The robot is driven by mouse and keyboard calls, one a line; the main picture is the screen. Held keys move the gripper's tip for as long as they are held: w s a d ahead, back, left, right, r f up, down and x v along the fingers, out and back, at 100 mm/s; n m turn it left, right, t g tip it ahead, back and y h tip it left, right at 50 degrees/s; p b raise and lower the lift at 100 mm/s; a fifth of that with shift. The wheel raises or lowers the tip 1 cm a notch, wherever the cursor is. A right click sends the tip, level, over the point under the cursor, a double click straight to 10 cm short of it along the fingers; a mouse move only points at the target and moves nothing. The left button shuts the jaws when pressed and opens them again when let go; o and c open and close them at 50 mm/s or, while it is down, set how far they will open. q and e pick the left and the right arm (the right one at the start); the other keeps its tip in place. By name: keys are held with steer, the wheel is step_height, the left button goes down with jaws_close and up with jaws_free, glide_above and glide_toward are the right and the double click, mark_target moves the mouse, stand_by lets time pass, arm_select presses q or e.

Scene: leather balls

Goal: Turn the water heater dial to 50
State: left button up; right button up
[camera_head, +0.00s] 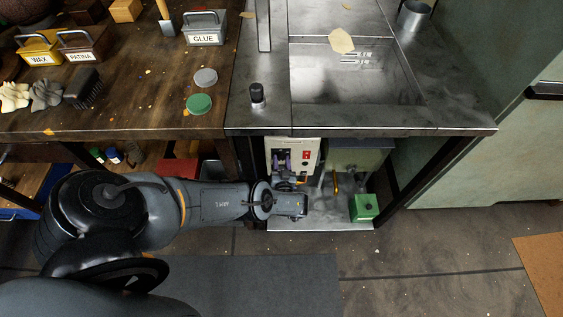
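The water heater (305,146) is a white box under the steel counter, with a small red panel on its right half. My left arm comes in from the left, and its gripper (283,164) is at the heater's front, left of the red panel. The gripper's fingers are small and dark, and I cannot tell whether they are apart, closed or touching the dial. The dial cannot be made out, and its setting cannot be read. The gripper and wrist cover the heater's lower left front. My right gripper is not in view.
The steel counter's front edge (370,132) overhangs the heater. A dark table leg (229,158) stands left of the heater. The floor in front is clear.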

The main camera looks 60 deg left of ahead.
arm_select(q)
steer(key=o, duration=0.3)
steer(key=shift+o, duration=0.2)
steer(key=p+v, duration=0.2)
steer(key=v, duration=0.8)
steer(key=shift+s+d, duration=0.2)
steer(key=shift+d, duration=0.15)
steer(key=shift+f, duration=0.1)
